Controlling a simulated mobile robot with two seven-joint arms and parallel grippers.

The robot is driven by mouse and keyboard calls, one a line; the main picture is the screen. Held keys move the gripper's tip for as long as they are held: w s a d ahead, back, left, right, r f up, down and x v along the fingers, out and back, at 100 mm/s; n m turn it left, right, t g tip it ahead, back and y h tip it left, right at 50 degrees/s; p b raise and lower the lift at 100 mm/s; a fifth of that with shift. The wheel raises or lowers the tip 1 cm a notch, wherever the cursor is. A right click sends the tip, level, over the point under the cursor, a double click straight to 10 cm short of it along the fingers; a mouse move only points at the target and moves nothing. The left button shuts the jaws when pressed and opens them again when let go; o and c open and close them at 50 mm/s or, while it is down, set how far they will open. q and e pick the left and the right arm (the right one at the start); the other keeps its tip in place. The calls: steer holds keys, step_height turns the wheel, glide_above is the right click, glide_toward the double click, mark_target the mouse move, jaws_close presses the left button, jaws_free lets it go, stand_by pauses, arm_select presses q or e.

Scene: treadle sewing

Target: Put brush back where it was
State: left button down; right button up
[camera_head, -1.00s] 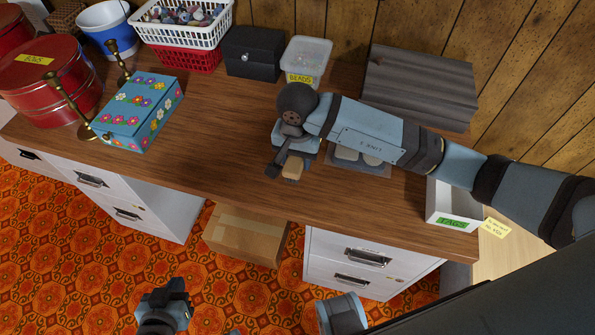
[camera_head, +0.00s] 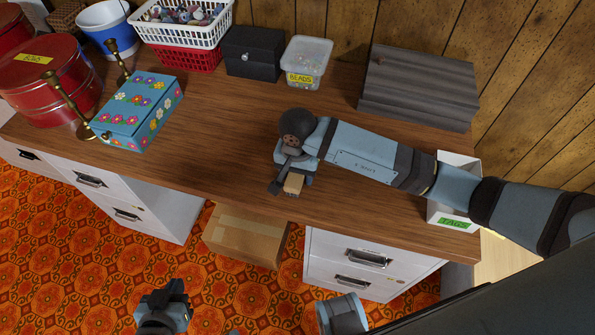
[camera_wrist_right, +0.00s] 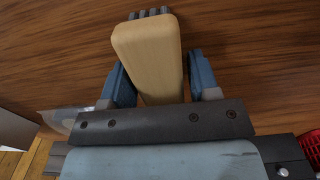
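The brush (camera_head: 293,184) has a pale wooden block. In the right wrist view the brush (camera_wrist_right: 150,60) sits between both fingers, with dark bristles showing at its far end. I cannot tell whether the brush touches the tabletop. My left gripper (camera_head: 165,308) is low at the bottom of the head view, in front of the table and away from the brush; its fingers are not clear.
A white TAGS box (camera_head: 447,213) is partly behind my right arm. The table's middle is clear.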

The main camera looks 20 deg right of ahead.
steer(key=shift+o, duration=0.7)
steer(key=shift+r, duration=0.1)
steer(key=shift+r, duration=0.25)
step_height(320, 180, up, 12)
steer(key=shift+f+p, duration=0.15)
steer(key=shift+p, duration=0.25)
